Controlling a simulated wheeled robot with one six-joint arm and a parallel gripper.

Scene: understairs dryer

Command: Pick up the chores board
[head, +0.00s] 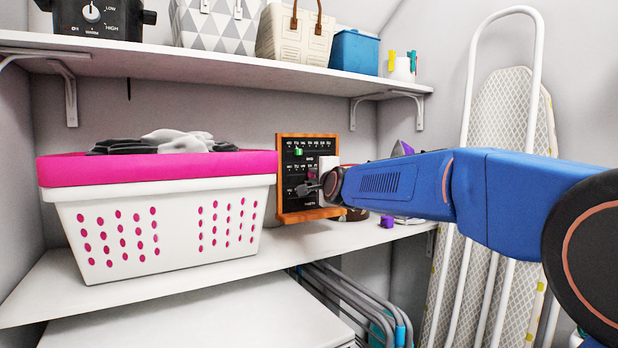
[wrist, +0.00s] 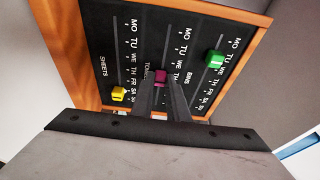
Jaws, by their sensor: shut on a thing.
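The chores board (head: 292,172) is a black panel in an orange wooden frame, lettered with weekdays. In the head view it is upright over the middle shelf, right of the laundry basket; I cannot tell if its lower edge touches the shelf. In the wrist view the board (wrist: 112,45) fills the top, with yellow (wrist: 119,93), maroon (wrist: 160,76) and green (wrist: 215,58) sliders. My gripper (head: 308,189) is at the board's face. In the wrist view its fingers (wrist: 161,86) are shut on the maroon slider, partly hiding it.
A white basket (head: 160,235) with a pink rim and dark and grey cloth stands left of the board. The upper shelf (head: 200,62) overhangs. An ironing board (head: 505,110) leans at right.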

